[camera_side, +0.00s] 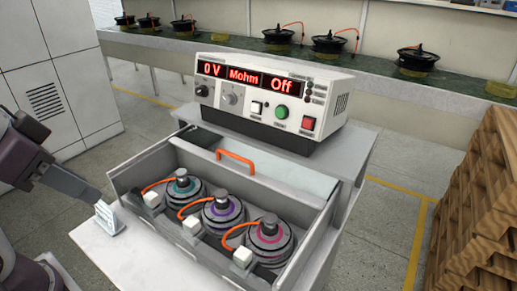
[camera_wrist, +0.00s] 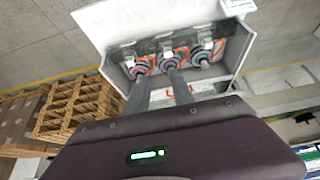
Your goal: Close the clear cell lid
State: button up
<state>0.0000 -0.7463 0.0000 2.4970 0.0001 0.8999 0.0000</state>
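The clear cell lid (camera_side: 290,184) stands open at the back of the grey cell box (camera_side: 122,192), tilted up, with an orange handle (camera_side: 237,158) on it. In the wrist view the lid (camera_wrist: 215,86) is a pale panel below the motors, its handle partly hidden by a finger. Three hub motors with teal (camera_side: 183,187), purple (camera_side: 222,210) and pink (camera_side: 268,238) rings sit uncovered in the box. My gripper (camera_wrist: 160,88) has its two fingers apart with nothing visibly held. In the side view only part of it shows at the left edge, clear of the box.
A tester (camera_side: 262,98) reading 0 V, Mohm and Off stands behind the lid. A small white card (camera_side: 109,217) stands on the table left of the box. Wooden pallets (camera_side: 485,215) are stacked at right. A conveyor (camera_side: 215,52) with more motors runs behind.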

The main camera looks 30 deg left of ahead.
jog(key=w+r, duration=0.1)
jog(key=w, duration=0.1)
jog(key=w+r, duration=0.1)
jog(key=w, duration=0.4)
jog(key=shift+r, duration=0.4)
grip_shut()
jog(key=w+f+g, duration=0.1)
jog(key=w+f, duration=0.2)
jog(key=w, duration=1.7)
jog(key=shift+g, duration=0.3)
jog(key=w+f, duration=0.5)
jog(key=f, duration=0.1)
jog(key=w+f, duration=0.5)
jog(key=f, duration=0.2)
jog(key=w+f, duration=0.6)
jog(key=shift+d+f, duration=0.1)
jog(key=shift+f, duration=0.05)
jog(key=shift+s, duration=0.1)
jog(key=s, duration=2.5)
